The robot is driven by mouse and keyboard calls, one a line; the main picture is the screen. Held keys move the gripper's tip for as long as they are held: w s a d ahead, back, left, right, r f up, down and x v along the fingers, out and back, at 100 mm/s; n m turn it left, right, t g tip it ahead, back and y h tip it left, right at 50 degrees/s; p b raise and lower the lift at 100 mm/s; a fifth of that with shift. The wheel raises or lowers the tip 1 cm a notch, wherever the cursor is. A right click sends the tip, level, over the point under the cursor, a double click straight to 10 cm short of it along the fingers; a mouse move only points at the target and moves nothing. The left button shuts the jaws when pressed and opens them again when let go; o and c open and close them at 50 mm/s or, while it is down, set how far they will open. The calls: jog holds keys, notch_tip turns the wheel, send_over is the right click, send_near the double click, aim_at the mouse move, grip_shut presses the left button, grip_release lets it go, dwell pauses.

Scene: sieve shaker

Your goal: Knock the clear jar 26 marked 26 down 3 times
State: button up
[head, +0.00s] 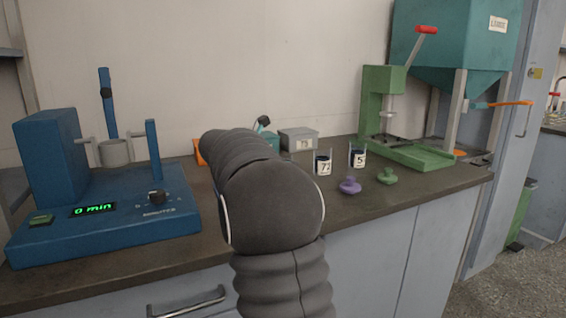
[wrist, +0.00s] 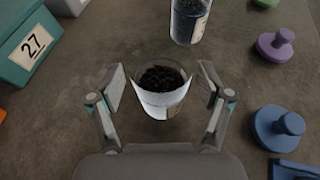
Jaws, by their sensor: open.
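In the wrist view a clear jar (wrist: 165,104) with dark grains inside and a white label stands between the fingers of my gripper (wrist: 162,84). The fingers are open, with a gap on each side of the jar. Its label is turned so that I cannot read a number, so I cannot confirm it is jar 26. In the head view my arm hides this jar and the gripper's fingers. Two other labelled jars show there, one reading 7 or 72 (head: 323,164) and one reading 5 (head: 358,156).
A blue machine (head: 110,215) showing "0 min" stands at left, with a grey cup (head: 116,151) held on it. A green press (head: 385,110) stands at right. Purple (wrist: 274,46) and blue (wrist: 278,127) knobbed pieces lie right of the jar. A teal box marked 27 (wrist: 22,42) stands upper left.

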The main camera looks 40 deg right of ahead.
jog(key=v, duration=1.2)
dwell(0.3)
